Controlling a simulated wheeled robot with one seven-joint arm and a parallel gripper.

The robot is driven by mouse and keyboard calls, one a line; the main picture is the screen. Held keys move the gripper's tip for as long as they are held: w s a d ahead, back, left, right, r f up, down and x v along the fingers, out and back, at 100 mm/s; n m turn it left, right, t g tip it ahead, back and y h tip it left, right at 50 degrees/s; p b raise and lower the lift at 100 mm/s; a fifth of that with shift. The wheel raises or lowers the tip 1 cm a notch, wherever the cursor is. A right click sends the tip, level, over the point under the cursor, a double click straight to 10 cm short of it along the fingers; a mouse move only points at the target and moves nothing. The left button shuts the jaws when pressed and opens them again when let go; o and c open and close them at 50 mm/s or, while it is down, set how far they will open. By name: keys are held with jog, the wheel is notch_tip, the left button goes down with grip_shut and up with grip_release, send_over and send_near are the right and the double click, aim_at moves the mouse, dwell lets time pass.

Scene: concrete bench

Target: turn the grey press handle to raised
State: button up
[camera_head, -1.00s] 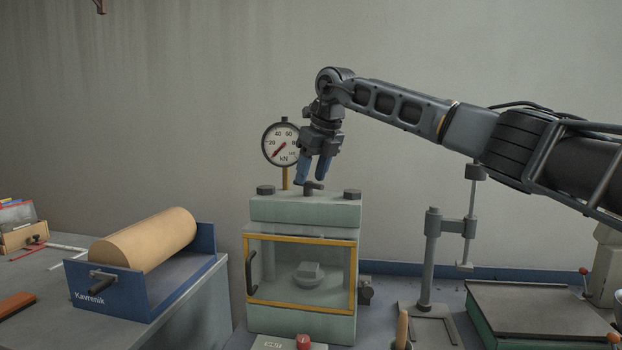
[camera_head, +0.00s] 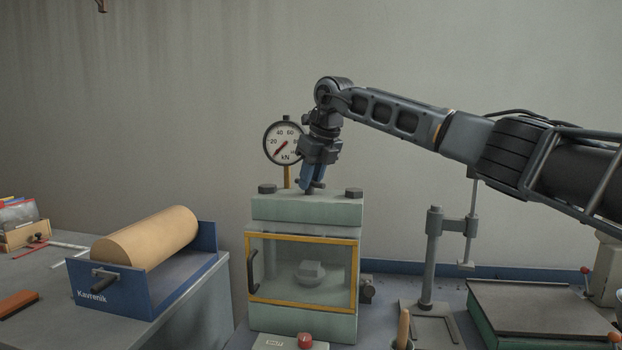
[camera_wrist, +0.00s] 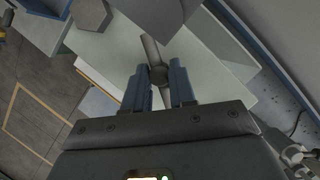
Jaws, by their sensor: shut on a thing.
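The grey press handle (camera_wrist: 151,50) is a short bar with a round dark hub, on top of the pale green press (camera_head: 305,210). In the wrist view the bar runs between the two blue fingers of my gripper (camera_wrist: 159,72), with one end sticking out past the fingertips. My gripper (camera_head: 311,186) points down over the middle of the press top and is shut on the handle. In the head view the fingers hide most of the handle, so its exact angle is hard to tell there.
A round kN gauge (camera_head: 284,143) stands on a post just behind and left of my gripper. Dark bolts (camera_head: 267,189) stand at the press top's corners. A grey stand (camera_head: 430,260) is at the right, and a blue tray with a tan roll (camera_head: 146,236) at the left.

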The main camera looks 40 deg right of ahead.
jog(key=shift+r+n+p, duration=0.1)
jog(key=shift+n+p, duration=0.2)
jog(key=shift+p, duration=0.1)
grip_shut()
jog(key=n+y+p, duration=0.1)
jog(key=n+p, duration=0.1)
jog(key=shift+d+r+n+p, duration=0.1)
jog(key=shift+r+n+p, duration=0.05)
jog(key=shift+n+p, duration=0.2)
jog(key=shift+n+y+p, duration=0.7)
jog(key=shift+n+p, duration=0.6)
jog(key=shift+n, duration=0.05)
jog(key=shift+f+g, duration=0.25)
jog(key=shift+g, duration=0.05)
jog(key=o, duration=0.9)
grip_release()
jog(key=shift+d+r, duration=0.1)
jog(key=b+v, duration=0.1)
jog(key=v, duration=0.6)
jog(key=shift+s+r, duration=0.15)
jog(key=shift+r, duration=0.1)
